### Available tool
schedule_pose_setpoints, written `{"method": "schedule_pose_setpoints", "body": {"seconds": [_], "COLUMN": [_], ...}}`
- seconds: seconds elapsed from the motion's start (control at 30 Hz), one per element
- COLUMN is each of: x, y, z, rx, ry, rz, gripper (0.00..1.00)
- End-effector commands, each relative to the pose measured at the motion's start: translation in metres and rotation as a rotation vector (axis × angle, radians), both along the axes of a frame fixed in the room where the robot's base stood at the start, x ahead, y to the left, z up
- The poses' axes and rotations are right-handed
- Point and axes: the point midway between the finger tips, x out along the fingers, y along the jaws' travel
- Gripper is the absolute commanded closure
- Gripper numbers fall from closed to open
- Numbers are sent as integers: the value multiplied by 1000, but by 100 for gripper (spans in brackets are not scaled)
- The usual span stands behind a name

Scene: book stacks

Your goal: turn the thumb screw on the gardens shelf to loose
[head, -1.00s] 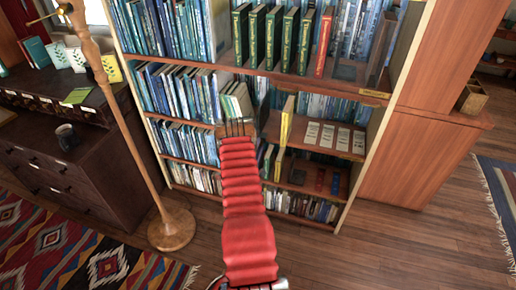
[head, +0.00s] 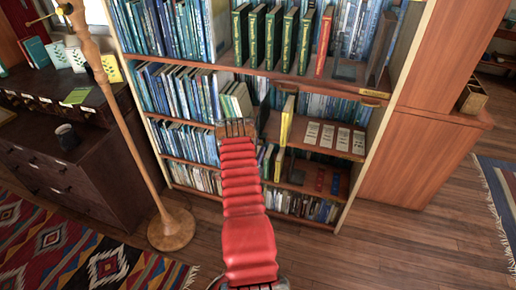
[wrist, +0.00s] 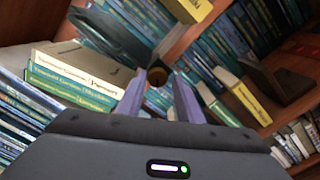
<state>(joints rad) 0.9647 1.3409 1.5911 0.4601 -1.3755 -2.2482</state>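A small round knob (wrist: 157,76), dark with a brownish rim, shows in the wrist view and looks like the thumb screw. My gripper (wrist: 158,88) is open, its two purple-grey fingers apart with the knob between their tips in the picture. A gap shows on each side of the knob, and I cannot tell how far beyond the tips it lies. Its loose or tight setting cannot be read. In the head view my gripper (head: 235,127) is at the bookcase (head: 282,138), by the middle shelf; the knob is hidden there behind my arm.
A yellow book (head: 287,120) and a dark bookend (wrist: 276,84) stand to the right. A floor lamp (head: 172,226) stands left of my arm; the floor at right is clear.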

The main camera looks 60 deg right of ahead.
Motion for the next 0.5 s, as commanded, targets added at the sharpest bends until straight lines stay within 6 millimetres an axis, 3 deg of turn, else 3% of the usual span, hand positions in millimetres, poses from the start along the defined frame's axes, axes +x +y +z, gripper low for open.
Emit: {"method": "schedule_pose_setpoints", "body": {"seconds": [0.17,0.5], "x": [0,1], "y": [0,2], "z": [0,2], "rx": [-1,-5], "ry": [0,-2], "rz": [0,1], "gripper": [56,56]}}
